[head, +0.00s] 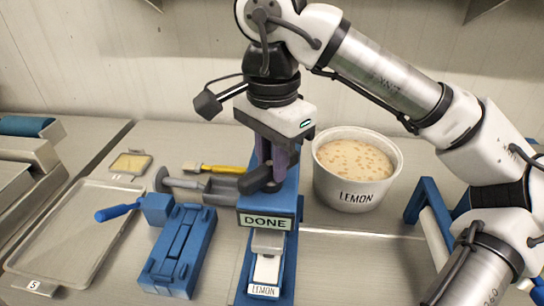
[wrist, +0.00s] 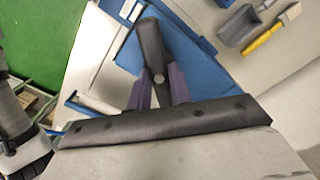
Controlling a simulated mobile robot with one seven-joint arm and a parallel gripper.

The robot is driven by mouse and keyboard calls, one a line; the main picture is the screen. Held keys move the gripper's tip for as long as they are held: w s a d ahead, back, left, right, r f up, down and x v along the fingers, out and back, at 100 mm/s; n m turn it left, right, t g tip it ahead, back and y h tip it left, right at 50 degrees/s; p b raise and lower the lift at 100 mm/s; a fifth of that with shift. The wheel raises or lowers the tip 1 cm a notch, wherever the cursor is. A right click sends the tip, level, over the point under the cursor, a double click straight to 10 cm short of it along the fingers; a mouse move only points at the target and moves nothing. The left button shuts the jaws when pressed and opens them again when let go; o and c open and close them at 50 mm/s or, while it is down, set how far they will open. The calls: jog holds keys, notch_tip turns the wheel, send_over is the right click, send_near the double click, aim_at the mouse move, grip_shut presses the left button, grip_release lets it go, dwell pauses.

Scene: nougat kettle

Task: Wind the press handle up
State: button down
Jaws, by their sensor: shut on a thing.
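The press is a blue frame (head: 289,196) with a "DONE" sign (head: 265,221) on its front, and it also shows in the wrist view (wrist: 203,67). Its dark grey press handle (head: 254,181) is at the top, and in the wrist view the handle (wrist: 150,45) lies between the fingers. My gripper (head: 271,172) points down over the press with its purple fingers shut on the handle. The fingers also show in the wrist view (wrist: 158,88). The fingers partly hide the handle in the head view. A small "LEMON" label (head: 264,291) sits at the press's lower front.
A white "LEMON" kettle (head: 357,190) of nougat stands close right of the press. A blue device (head: 180,250), a grey scoop (head: 190,184) and a yellow-handled brush (head: 215,169) lie to the left. A shallow tray (head: 75,232) is farther left.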

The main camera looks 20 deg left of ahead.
jog(key=c, duration=1.3)
grip_release()
jog(key=shift+r, duration=0.15)
notch_tip(320, 180, up, 14)
jog(key=shift+f+p, duration=0.2)
jog(key=shift+p, duration=0.7)
